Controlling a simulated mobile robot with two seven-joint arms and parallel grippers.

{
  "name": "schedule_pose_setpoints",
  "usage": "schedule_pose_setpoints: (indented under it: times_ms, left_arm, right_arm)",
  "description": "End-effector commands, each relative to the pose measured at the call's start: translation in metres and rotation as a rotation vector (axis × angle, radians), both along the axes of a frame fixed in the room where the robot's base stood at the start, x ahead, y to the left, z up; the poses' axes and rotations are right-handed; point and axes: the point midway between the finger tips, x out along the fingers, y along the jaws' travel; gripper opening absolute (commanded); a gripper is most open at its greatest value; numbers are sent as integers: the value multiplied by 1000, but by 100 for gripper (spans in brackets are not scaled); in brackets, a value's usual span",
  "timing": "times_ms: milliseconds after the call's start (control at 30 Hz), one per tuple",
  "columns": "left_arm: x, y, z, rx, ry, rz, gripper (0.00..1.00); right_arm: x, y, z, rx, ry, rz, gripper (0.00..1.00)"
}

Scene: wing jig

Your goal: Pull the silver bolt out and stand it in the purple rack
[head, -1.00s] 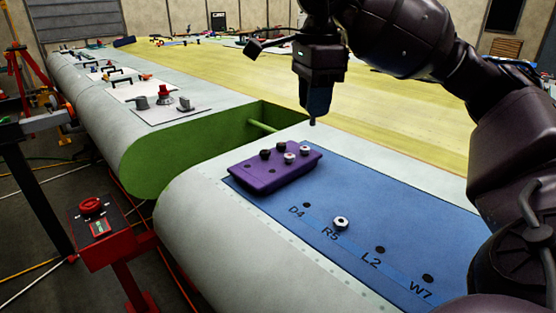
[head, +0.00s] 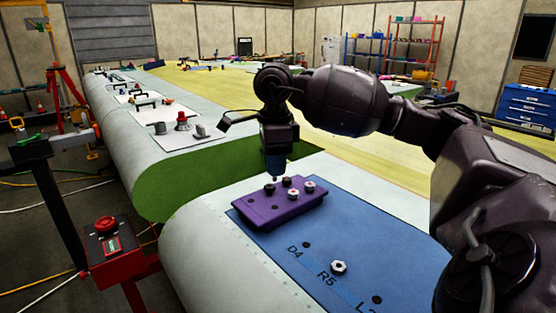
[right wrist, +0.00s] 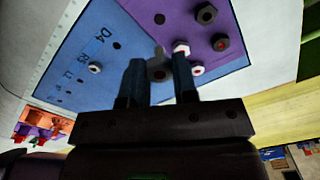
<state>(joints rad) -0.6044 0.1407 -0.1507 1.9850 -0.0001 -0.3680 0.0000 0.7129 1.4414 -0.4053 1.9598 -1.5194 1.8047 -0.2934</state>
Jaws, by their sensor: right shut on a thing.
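The purple rack also shows in the right wrist view (right wrist: 180,18). It holds several bolts, some dark (head: 286,182) and some silver (head: 308,188), and has empty holes near its front. I cannot tell whether the held bolt touches the rack. My left gripper is not in view.
The rack sits on a blue panel (head: 375,270) with labelled holes. Another silver bolt (head: 338,267) stands by the R5 label. A green-edged gap lies beyond the rack. A red-button box (head: 108,240) stands at the left.

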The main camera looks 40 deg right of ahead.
Motion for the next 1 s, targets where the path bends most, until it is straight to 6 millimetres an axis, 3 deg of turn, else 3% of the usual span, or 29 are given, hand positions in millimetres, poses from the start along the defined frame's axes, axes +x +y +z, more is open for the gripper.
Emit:
schedule_pose_setpoints:
  times_ms: [267,800,1000]
  left_arm:
    - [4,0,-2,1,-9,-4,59]
    - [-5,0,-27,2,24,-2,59]
    - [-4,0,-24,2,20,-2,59]
  right_arm:
    - [1,0,-12,0,1,0,4]
    - [1,0,-59,0,1,1,4]
    - [1,1,-63,0,0,1,4]
